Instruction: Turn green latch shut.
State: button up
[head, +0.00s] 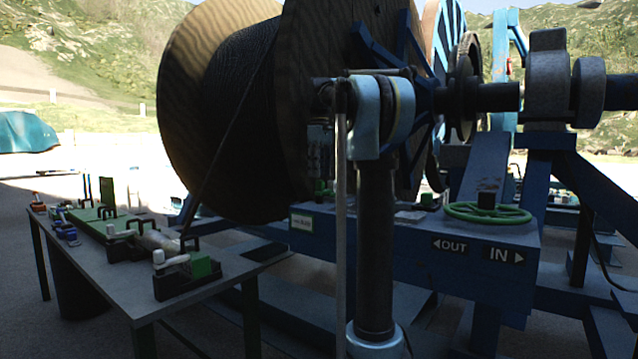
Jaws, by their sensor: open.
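A small green latch-like part (322,193) sits on top of the blue reel stand (400,245), left of my upright arm. A similar small green part (427,201) sits on the stand to the right of my arm. Which of them is the latch, and how far it is turned, I cannot tell. My gripper (320,172) appears small and dark just left of my arm, pointing down right above the left green part. It is open, with nothing seen between its fingers. Whether it touches the green part is unclear.
A large wooden cable reel (215,110) stands behind. A green handwheel (487,212) lies on the stand above the OUT and IN signs. A grey table (130,285) at left carries clamps and a green block (202,265). A cable runs from the reel to the table.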

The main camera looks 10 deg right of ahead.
notch_tip(320, 180, up, 7)
dwell(0.4)
dwell(0.4)
